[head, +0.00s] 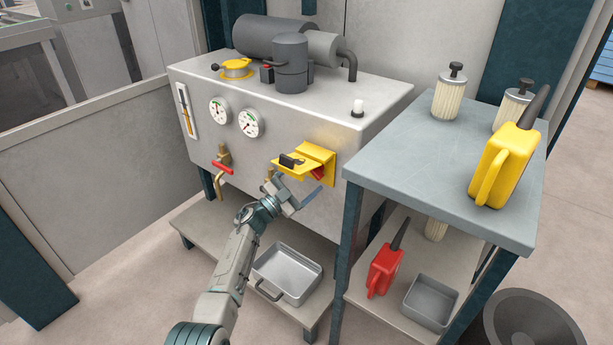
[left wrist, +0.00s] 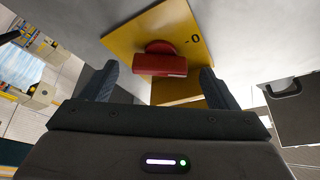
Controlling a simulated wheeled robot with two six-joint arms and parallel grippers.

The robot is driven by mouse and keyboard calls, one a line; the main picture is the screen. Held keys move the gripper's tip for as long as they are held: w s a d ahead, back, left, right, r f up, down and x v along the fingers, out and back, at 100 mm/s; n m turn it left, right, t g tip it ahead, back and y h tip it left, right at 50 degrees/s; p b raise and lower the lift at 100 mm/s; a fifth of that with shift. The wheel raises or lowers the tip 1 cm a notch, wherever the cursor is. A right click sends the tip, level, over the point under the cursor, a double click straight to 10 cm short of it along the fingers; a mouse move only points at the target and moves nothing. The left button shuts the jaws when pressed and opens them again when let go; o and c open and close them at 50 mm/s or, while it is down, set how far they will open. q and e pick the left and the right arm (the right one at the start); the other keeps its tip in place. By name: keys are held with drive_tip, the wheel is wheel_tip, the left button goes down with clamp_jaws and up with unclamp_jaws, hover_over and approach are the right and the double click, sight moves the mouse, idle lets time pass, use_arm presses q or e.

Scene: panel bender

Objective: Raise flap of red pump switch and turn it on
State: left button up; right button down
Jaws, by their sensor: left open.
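The yellow switch housing is on the grey tank's front, with its yellow flap (head: 296,167) raised and sticking outward. The red pump switch (head: 318,173) shows partly beneath the flap. In the left wrist view the red switch (left wrist: 160,63) lies across a yellow plate (left wrist: 187,30) with a "0" mark beside it. My left gripper (head: 297,194) is open, just below and in front of the housing. In the wrist view its two fingers stand on either side of the switch, with nothing visibly gripped. My right gripper is not in view.
Two gauges (head: 248,123) and a brass tap with a red handle (head: 223,166) are on the tank front, left of the switch. A side table (head: 400,150) with a yellow can (head: 502,165) stands to the right. A metal tray (head: 287,273) sits on the low shelf.

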use_arm(q)
drive_tip(key=v, duration=0.9)
drive_tip(key=shift+p, duration=0.4)
